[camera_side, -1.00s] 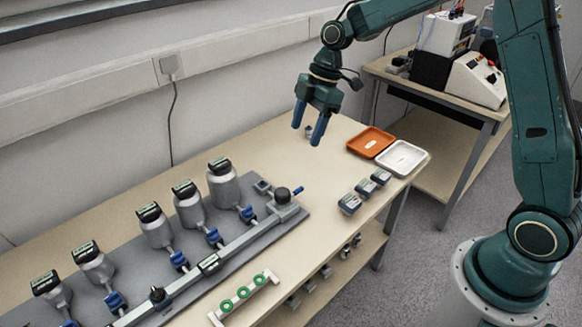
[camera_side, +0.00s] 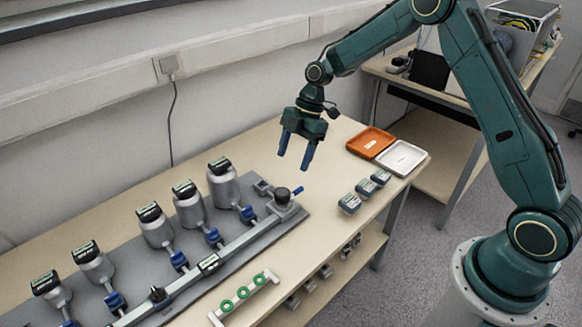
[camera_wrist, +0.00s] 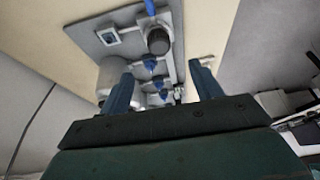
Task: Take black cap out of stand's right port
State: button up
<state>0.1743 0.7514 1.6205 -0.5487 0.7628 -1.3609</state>
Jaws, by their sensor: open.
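A round black cap (camera_side: 283,195) sits upright on the grey block at the right end of the long metal rail on the stand (camera_side: 296,220). A blue handle sticks out beside it. In the wrist view the black cap (camera_wrist: 157,40) shows ahead of the fingers, near the stand's corner (camera_wrist: 78,30). My gripper (camera_side: 295,158) points down with its two blue fingers apart and empty. It hangs above the table, with the cap below its fingertips in the side view. In the wrist view my gripper (camera_wrist: 161,75) has a clear gap between its fingers. It touches nothing.
Several grey bottles with dark tops (camera_side: 222,183) stand along the plate's back. An orange tray (camera_side: 352,149) and a white tray (camera_side: 386,163) lie at the right. Several small grey blocks (camera_side: 349,203) line the front edge. A white rack with green rings (camera_side: 210,318) lies in front.

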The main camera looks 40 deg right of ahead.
aim_at(282, 192)
jog(key=shift+x, duration=3.2)
jog(key=shift+x, duration=2.6)
jog(key=c, duration=1.1)
jog(key=shift+r, duration=0.15)
notch_tip(282, 192, up, 20)
